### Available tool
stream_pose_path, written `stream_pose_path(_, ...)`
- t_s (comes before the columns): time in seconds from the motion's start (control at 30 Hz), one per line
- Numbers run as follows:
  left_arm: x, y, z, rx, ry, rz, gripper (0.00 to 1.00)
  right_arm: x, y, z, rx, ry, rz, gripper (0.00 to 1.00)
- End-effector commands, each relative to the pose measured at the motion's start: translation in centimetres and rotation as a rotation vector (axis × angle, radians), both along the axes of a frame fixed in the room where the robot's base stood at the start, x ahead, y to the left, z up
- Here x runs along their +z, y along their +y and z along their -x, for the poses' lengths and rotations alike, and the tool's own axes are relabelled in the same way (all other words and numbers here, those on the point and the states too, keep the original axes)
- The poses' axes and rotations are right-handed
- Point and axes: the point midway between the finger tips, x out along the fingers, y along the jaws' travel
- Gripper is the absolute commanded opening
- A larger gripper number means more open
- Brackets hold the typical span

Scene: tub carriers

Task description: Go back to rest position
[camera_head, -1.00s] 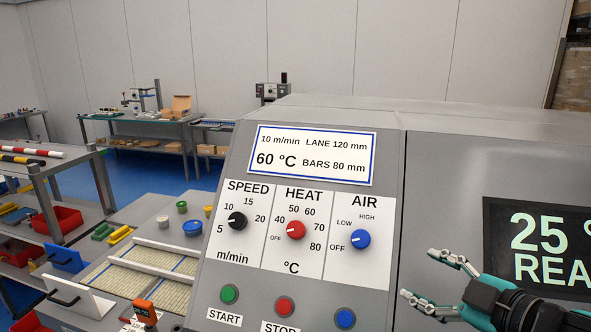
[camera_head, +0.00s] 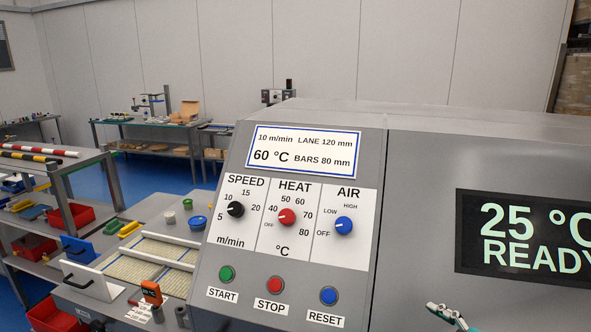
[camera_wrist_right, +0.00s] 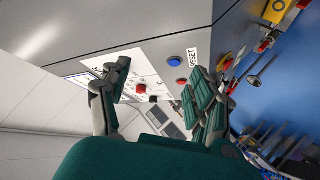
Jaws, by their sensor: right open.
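My right gripper (camera_head: 452,318) shows only its fingertips at the bottom right of the head view, in front of the grey machine (camera_head: 420,270) and below its display. In the right wrist view the gripper (camera_wrist_right: 158,72) has its fingers spread wide with nothing between them. The machine's control panel lies beyond them, apart from the fingers as far as I can tell. The black SPEED knob (camera_head: 236,209), red HEAT knob (camera_head: 287,216) and blue AIR knob (camera_head: 344,225) show clearly in the head view. My left gripper is in neither view.
The display (camera_head: 530,238) reads 25 °C READY. START (camera_head: 227,273), STOP (camera_head: 275,284) and RESET (camera_head: 328,295) buttons sit below the knobs. A belt bed (camera_head: 150,262) lies left of the panel. A rack (camera_head: 60,180) stands at the far left; benches stand behind.

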Motion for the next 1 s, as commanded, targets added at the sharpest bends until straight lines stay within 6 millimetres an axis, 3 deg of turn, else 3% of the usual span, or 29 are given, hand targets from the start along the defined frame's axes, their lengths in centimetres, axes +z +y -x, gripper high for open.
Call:
stream_pose_path(0.17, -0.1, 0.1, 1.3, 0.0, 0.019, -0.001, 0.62, -6.3, 0.4, 2.1, -0.116, 0.151, -0.071, 0.62)
stream_pose_path(0.3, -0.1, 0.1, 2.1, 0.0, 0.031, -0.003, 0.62, -12.9, 0.3, 6.0, -0.271, 0.343, -0.125, 0.62)
stream_pose_path(0.4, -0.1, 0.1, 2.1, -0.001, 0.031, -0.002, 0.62, -16.6, 0.3, 9.2, -0.375, 0.475, -0.15, 0.62)
stream_pose_path(0.6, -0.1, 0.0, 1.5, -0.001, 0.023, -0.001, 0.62, -21.7, 0.7, 15.6, -0.536, 0.704, -0.177, 0.62)
stream_pose_path(0.8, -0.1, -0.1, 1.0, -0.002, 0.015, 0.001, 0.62, -25.0, 1.5, 21.8, -0.671, 0.912, -0.192, 0.62)
stream_pose_path(1.0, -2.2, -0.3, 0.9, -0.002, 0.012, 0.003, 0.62, -33.2, 1.5, 19.9, -0.659, 0.916, -0.171, 0.62)
